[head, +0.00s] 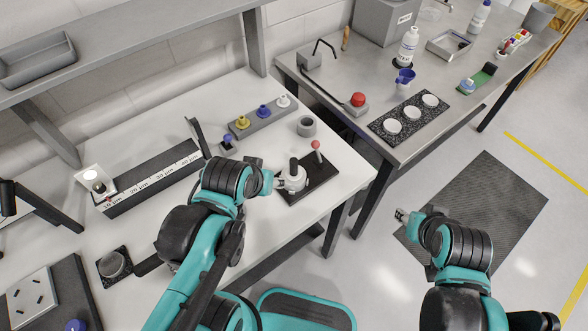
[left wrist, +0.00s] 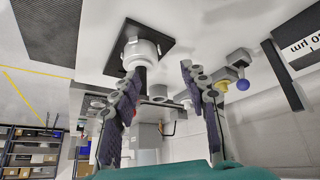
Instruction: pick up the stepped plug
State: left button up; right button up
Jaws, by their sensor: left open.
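A pale piece with a wide round body and a narrower cylinder on top (head: 293,175) stands on a black plate (head: 322,181) at the white table's right side; it looks like the stepped plug. My left gripper (head: 267,174) is open just left of it. In the left wrist view the pale piece (left wrist: 141,50) lies beyond one fingertip of my left gripper (left wrist: 162,70), not centred between the fingers; whether they touch cannot be told. My right gripper (head: 402,215) hangs over the floor mat at right, away from the table; its jaws are too small to read.
A grey rack (head: 262,122) with yellow, blue and white plugs and a grey ring (head: 307,126) stand behind. A black marked gauge (head: 152,177) lies left. The table is bare in front of the plate.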

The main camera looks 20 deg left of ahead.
pick_arm(q)
jog(key=w+d+r+n+g+p, duration=0.2)
jog(key=w+r+n+g+p, duration=0.1)
jog(key=w+r+n+p, duration=0.15)
jog(key=n+g+p, duration=0.3)
jog(key=n+p, duration=0.2)
send_over(294, 167)
jog(key=shift+w+a+f, duration=0.15)
jog(key=shift+a+f, duration=0.05)
jog(key=shift+f, duration=0.25)
jog(key=shift+w+a+f, duration=0.15)
jog(key=shift+f, duration=0.3)
jog(key=shift+w+d+f+n, duration=0.25)
jog(key=shift+f+n, duration=0.25)
jog(key=shift+n, duration=0.25)
notch_tip(294, 167, down, 8)
jog(key=shift+r+b, duration=0.1)
jog(key=shift+b, duration=0.65)
grip_shut()
